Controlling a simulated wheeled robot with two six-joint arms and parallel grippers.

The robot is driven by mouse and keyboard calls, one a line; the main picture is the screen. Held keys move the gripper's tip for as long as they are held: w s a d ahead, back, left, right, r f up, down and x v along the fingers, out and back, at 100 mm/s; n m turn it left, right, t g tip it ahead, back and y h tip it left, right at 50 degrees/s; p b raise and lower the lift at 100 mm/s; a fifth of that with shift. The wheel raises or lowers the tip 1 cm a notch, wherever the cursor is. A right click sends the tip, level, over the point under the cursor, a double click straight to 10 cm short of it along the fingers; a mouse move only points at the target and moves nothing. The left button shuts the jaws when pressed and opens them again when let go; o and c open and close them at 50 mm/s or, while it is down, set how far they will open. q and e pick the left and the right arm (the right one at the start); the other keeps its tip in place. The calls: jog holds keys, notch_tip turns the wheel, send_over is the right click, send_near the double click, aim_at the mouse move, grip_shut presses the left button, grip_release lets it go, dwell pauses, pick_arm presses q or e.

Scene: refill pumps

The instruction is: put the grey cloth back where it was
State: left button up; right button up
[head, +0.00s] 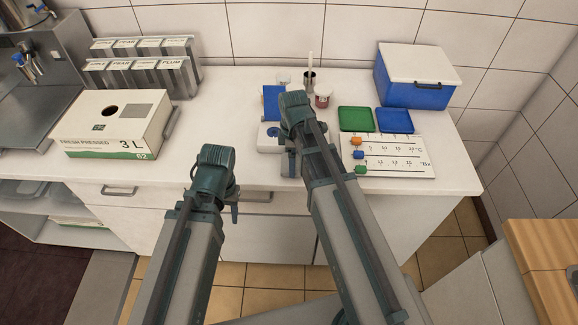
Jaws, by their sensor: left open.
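I cannot make out a grey cloth anywhere in the head view. My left gripper (214,188) is open, in front of the counter's front edge above the drawer fronts, with nothing visible in it. My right gripper (289,160) is over the counter by a small white device with a blue part (269,139). The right arm hides part of the counter there, and I cannot see its jaws clearly.
The white counter (225,115) is bare at centre left. A juice carton (85,129) and labelled racks (150,47) stand left. A blue cooler (415,92), green tray (356,119), blue tray (394,120) and slider board (398,165) are right. A red-labelled jar (322,98) stands behind.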

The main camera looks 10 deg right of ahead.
jog(key=shift+f, duration=0.35)
jog(key=shift+r, duration=0.1)
pick_arm(q)
jog(key=shift+a+f, duration=0.15)
jog(key=shift+f, duration=0.1)
pick_arm(e)
jog(key=shift+f, duration=0.2)
jog(key=o, duration=1)
pick_arm(q)
jog(key=shift+f, duration=0.2)
jog(key=shift+r, duration=0.1)
pick_arm(e)
jog(key=shift+r, duration=0.1)
